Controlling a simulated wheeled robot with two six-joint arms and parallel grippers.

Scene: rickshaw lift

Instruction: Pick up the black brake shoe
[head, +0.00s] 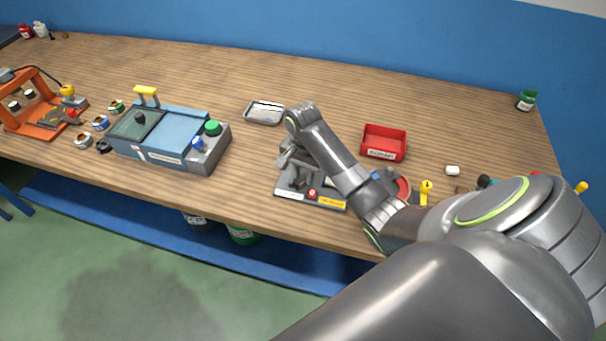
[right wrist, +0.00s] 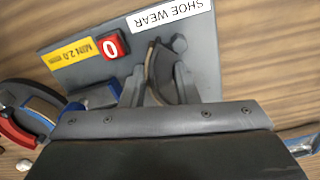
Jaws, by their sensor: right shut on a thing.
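My right gripper (head: 290,160) is over a grey gauge plate (head: 330,202) on the bench. In the right wrist view the fingers (right wrist: 162,88) are shut on a dark curved piece, the black brake shoe (right wrist: 152,60), which has a paler edge. The shoe is at the gauge plate, beside its "SHOE WEAR" label; I cannot tell whether it touches the plate. In the head view the shoe is too small and covered to make out. My left gripper is not in view.
A red bin (head: 384,142) stands to the right and a metal tray (head: 264,112) behind. A blue-grey lidded tank (head: 170,135) and an orange press (head: 38,105) stand to the left. Small tools lie near my right forearm. The back of the bench is mostly clear.

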